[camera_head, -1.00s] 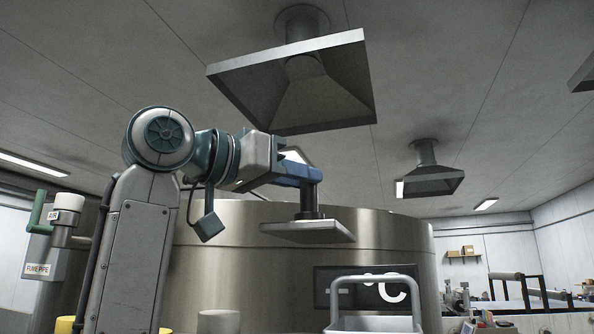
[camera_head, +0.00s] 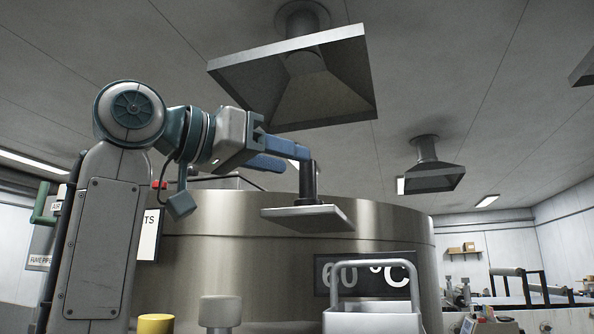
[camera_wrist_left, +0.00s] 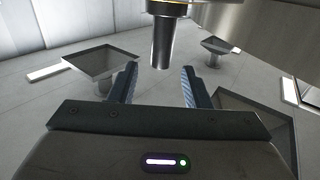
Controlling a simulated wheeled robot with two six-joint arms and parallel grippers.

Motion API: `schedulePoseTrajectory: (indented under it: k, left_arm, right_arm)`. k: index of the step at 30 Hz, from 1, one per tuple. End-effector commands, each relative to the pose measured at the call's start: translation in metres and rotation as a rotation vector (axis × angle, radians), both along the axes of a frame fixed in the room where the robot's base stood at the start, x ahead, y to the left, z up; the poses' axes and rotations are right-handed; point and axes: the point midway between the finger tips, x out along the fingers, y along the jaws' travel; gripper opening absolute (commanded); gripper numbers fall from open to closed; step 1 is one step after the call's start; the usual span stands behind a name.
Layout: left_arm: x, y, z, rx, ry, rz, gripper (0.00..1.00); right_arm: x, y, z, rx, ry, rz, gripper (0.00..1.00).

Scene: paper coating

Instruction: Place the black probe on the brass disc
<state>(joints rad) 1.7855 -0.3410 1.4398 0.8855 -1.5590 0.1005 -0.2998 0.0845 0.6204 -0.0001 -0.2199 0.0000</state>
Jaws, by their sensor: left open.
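The black probe (camera_head: 309,183) is a dark upright cylinder standing on a thin grey plate (camera_head: 300,221) in front of the steel drum. In the left wrist view, which looks upside down, the probe (camera_wrist_left: 162,42) hangs from the top edge. A thin brass-yellow edge, likely the brass disc (camera_wrist_left: 178,3), shows at its base; the rest is hidden. My left gripper (camera_head: 297,158) has blue fingers, beside the probe's top in the head view. In the wrist view the left gripper (camera_wrist_left: 158,70) is open and empty, its fingers apart, the probe beyond them. My right gripper is out of view.
The steel drum (camera_head: 230,260) fills the middle, with a display (camera_head: 372,276) reading 60 °C. A grey fume hood (camera_head: 300,85) hangs above my left arm. A white bin with a handle (camera_head: 372,322) stands in front, near a yellow-topped object (camera_head: 155,323).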

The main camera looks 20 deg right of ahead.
Motion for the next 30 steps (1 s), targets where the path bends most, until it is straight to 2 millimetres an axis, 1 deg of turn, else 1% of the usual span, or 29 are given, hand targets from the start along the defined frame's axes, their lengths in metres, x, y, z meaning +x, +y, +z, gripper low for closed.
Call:
schedulePoseTrajectory:
  k: [1, 6, 9, 12, 18, 30]
  left_arm:
    - [-0.004, 0.013, -0.005, -0.001, -0.004, 0.005, 0.44]
    - [-0.016, 0.048, -0.004, -0.001, -0.004, 0.005, 0.44]
    - [-0.022, 0.063, -0.003, -0.001, -0.001, 0.005, 0.44]
    - [-0.026, 0.074, -0.002, 0.0, -0.002, 0.003, 0.44]
    - [-0.029, 0.081, 0.0, 0.001, 0.0, 0.0, 0.44]
    - [-0.029, 0.081, 0.0, 0.001, 0.0, 0.0, 0.44]
  right_arm:
    - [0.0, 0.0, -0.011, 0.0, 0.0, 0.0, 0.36]
    - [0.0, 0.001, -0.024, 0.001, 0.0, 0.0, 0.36]
    - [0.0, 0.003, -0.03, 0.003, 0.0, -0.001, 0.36]
    - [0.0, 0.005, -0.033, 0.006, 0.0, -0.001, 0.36]
    - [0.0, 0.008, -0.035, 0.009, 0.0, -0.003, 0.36]
    - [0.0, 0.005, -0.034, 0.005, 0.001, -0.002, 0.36]
